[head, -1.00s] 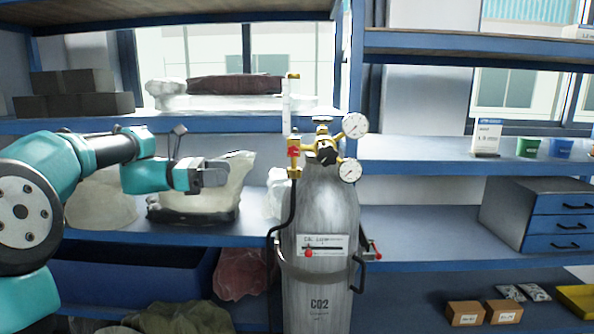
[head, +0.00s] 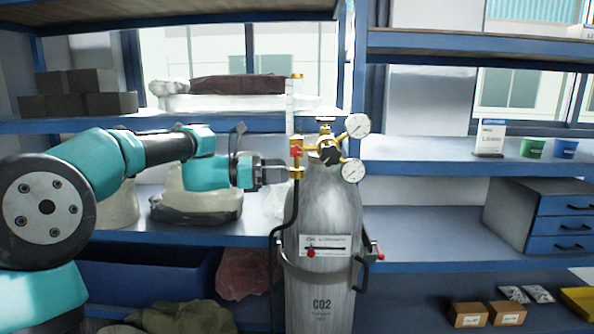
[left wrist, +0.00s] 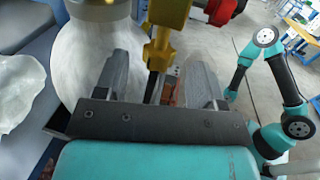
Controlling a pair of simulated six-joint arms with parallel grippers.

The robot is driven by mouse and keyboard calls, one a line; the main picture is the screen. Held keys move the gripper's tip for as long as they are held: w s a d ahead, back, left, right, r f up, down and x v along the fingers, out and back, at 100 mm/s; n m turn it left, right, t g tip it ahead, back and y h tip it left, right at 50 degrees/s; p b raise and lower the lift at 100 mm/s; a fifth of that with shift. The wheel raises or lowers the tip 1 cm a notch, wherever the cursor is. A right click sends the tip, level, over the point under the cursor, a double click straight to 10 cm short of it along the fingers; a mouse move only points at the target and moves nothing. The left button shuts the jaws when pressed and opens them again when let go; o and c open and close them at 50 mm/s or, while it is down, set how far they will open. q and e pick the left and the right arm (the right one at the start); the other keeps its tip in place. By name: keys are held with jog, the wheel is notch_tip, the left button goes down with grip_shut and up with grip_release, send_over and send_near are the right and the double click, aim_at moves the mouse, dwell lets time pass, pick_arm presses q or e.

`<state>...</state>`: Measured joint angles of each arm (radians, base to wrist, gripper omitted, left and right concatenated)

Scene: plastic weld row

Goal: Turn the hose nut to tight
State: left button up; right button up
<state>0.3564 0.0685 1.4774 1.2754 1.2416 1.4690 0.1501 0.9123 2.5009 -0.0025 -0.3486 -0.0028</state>
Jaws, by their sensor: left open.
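The grey CO2 cylinder (head: 325,215) stands upright with a brass regulator (head: 325,152) and two round gauges on top. The brass hose nut (head: 297,173) is at the bottom of the clear flow tube, above the black hose (head: 291,205). My left gripper (head: 282,173) is level with the nut, coming from the left. In the left wrist view its open fingers (left wrist: 158,82) stand on either side of the brass fitting (left wrist: 158,52). I cannot tell whether a finger touches it.
A red knob (head: 296,151) sits just above the nut, close to my left gripper. A clear plastic-wrapped item (head: 196,205) lies on the shelf below my left arm. Blue drawers (head: 560,225) stand at the right, and the middle shelf beside the cylinder is clear.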

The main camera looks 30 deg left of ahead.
aim_at(297, 169)
pick_arm(q)
jog(key=shift+x, duration=2.3)
jog(key=c, duration=0.9)
